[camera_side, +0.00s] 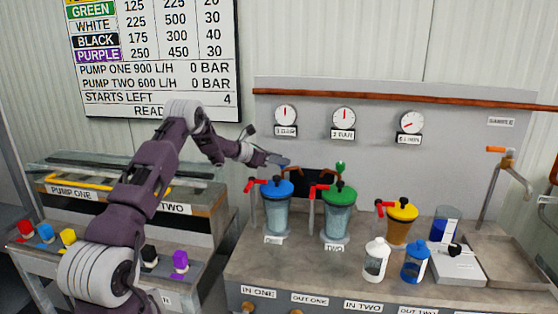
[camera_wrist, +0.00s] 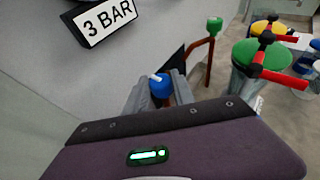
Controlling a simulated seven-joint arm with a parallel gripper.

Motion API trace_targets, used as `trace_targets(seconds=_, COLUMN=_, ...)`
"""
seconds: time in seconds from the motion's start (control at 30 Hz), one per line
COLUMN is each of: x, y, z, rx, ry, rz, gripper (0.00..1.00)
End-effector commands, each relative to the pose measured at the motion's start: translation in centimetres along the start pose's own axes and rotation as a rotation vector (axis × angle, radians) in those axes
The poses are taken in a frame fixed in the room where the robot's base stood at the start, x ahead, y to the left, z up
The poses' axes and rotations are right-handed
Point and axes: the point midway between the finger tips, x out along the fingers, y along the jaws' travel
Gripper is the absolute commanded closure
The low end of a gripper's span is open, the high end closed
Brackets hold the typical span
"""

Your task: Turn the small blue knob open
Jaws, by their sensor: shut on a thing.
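The small blue knob (camera_wrist: 160,87) sits between the two grey fingers of my gripper (camera_wrist: 161,92) in the wrist view. A short white mark shows on its top, pointing to the upper left. My gripper is shut on the knob. In the side view my gripper (camera_side: 278,160) reaches in from the left, just above and behind the blue-lidded vessel (camera_side: 277,207), near the back panel. The knob is largely hidden by my gripper there, and I cannot make out its turn.
A small green knob (camera_side: 340,166) on a red pipe stands to the right; it also shows in the wrist view (camera_wrist: 214,25). Green-lidded (camera_side: 338,216) and yellow-lidded (camera_side: 400,224) vessels with red handles stand in front. Gauges (camera_side: 343,117) hang on the panel above.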

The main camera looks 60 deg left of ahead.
Motion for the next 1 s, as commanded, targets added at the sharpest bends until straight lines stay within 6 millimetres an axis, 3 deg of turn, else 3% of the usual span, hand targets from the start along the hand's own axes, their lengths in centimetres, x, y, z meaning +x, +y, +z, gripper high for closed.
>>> trace_targets(seconds=0.4, x=0.23, y=0.61, z=0.47, rx=0.122, ry=-0.016, rz=-0.29, gripper=1.0)
trace_targets(seconds=0.9, x=-0.04, y=0.54, z=0.15, rx=0.14, ry=-0.001, rz=-0.336, gripper=1.0)
trace_targets(seconds=0.93, x=-0.05, y=0.55, z=0.14, rx=0.14, ry=-0.001, rz=-0.336, gripper=0.68)
trace_targets(seconds=1.0, x=-0.05, y=0.55, z=0.13, rx=0.14, ry=-0.001, rz=-0.336, gripper=0.54)
